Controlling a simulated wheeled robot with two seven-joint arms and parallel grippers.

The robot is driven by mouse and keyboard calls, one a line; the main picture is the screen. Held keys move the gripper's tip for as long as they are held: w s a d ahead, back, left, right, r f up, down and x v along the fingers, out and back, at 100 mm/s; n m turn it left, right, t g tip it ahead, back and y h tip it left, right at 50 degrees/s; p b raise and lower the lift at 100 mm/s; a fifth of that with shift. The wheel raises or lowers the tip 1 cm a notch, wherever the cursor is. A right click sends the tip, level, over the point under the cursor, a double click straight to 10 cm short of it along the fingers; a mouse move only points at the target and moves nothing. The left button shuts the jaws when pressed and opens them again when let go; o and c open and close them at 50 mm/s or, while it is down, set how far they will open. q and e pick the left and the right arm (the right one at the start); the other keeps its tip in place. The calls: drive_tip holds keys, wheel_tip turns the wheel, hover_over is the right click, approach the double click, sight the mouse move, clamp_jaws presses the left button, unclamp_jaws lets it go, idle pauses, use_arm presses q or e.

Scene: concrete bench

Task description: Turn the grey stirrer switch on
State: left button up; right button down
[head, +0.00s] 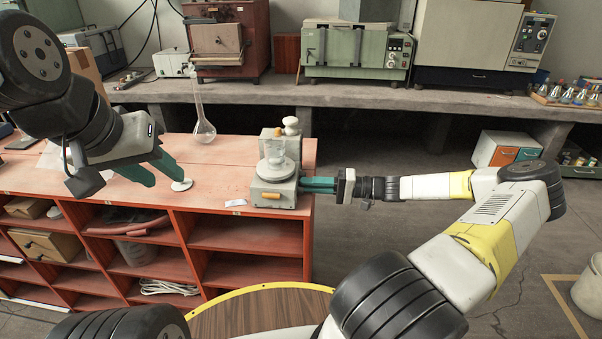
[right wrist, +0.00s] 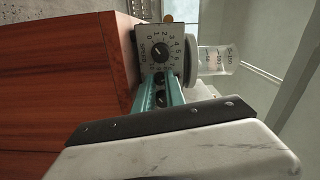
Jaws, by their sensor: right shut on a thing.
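The grey stirrer (head: 286,201) stands at the right end of the red bench, with a glass beaker (head: 275,151) on its plate. In the right wrist view its panel (right wrist: 146,36) shows sideways, with a numbered speed dial (right wrist: 157,51). My right gripper (head: 308,185) reaches in from the right to the stirrer's side. In the right wrist view its green fingers (right wrist: 161,88) are close together around small dark parts below the dial, apparently the switch. The fingers hide much of it, and its position cannot be told. My left gripper (head: 150,174) hangs open and empty over the bench.
A long-necked flask (head: 203,130) stands behind, left of the stirrer. Another grey device (head: 267,134) with a white top is just behind the stirrer. A white disc (head: 182,185) lies by my left fingers. Ovens line the back counter (head: 240,94).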

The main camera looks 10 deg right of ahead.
drive_tip(key=m, duration=0.3)
drive_tip(key=shift+m, duration=2.4)
drive_tip(key=c, duration=1.4)
unclamp_jaws()
